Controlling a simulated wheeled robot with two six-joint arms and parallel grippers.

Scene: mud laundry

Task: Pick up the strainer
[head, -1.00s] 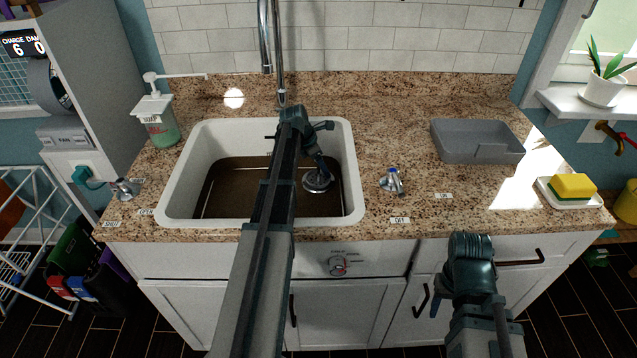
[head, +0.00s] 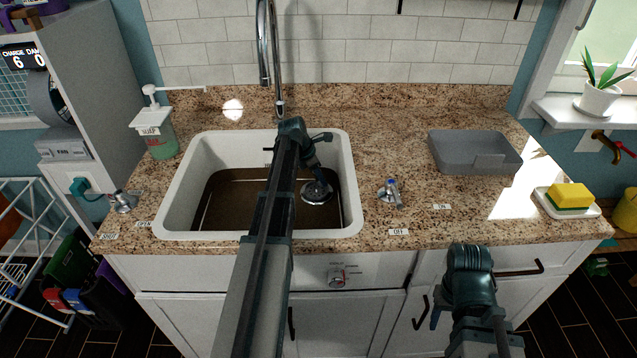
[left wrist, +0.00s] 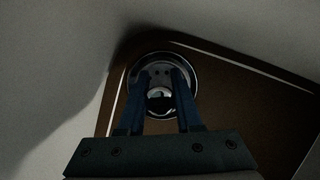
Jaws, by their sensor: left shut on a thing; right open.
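The strainer (head: 316,192) is a round metal piece in the white sink (head: 174,212), at the surface of the brown water (head: 232,205). It also shows in the left wrist view as a shiny disc (left wrist: 163,57) with a small knob. My left gripper (head: 318,180) reaches into the sink and is shut on the strainer's knob; in the left wrist view its two blue fingers (left wrist: 160,95) are on either side of it. Whether the strainer is raised off the drain is unclear. My right gripper (head: 437,316) is at the lower right, in front of the cabinet, open and away from the sink.
A tall faucet (head: 264,50) stands behind the sink. A soap dispenser (head: 158,135) is at the left and faucet handles (head: 389,193) flank the sink. A grey tray (head: 470,150) and a yellow sponge (head: 570,195) are on the counter at the right.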

